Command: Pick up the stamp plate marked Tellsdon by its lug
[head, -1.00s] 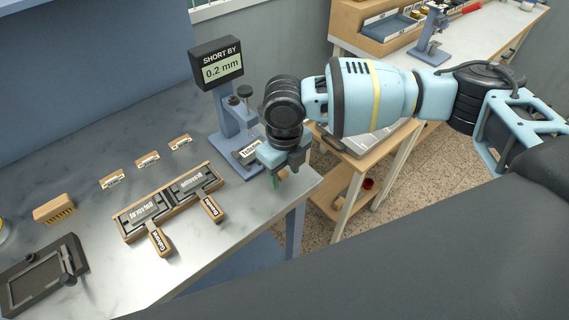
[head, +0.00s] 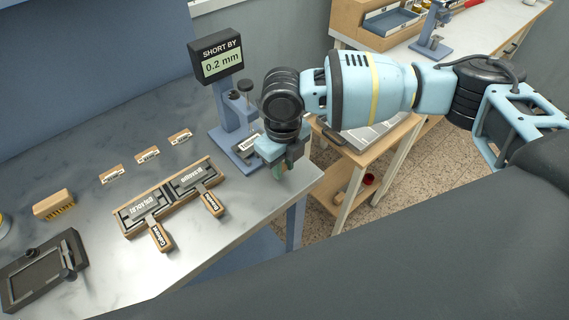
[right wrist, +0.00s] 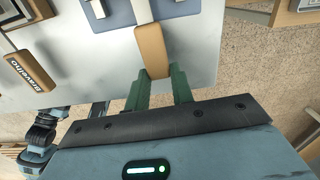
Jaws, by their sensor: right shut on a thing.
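My right gripper (head: 280,172) is at the right end of the metal bench, beside the blue gauge stand. In the right wrist view its green fingers (right wrist: 165,88) are shut on a tan lug (right wrist: 152,50). The lug's plate is mostly out of that view. In the head view a plate with a white label (head: 249,142) is at the gauge's base, left of the gripper; its lettering is too small to read surely. The gripper hides its lug there. I cannot tell whether the plate is lifted clear of the base. My left gripper is not in view.
The gauge stand (head: 228,115) carries a display (head: 216,58) reading "SHORT BY 0.2 mm". Left of it, a wooden rack (head: 127,232) holds two plates with tan lugs projecting forward. Small labels, a brush (head: 54,204) and a dark frame (head: 42,272) lie farther left.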

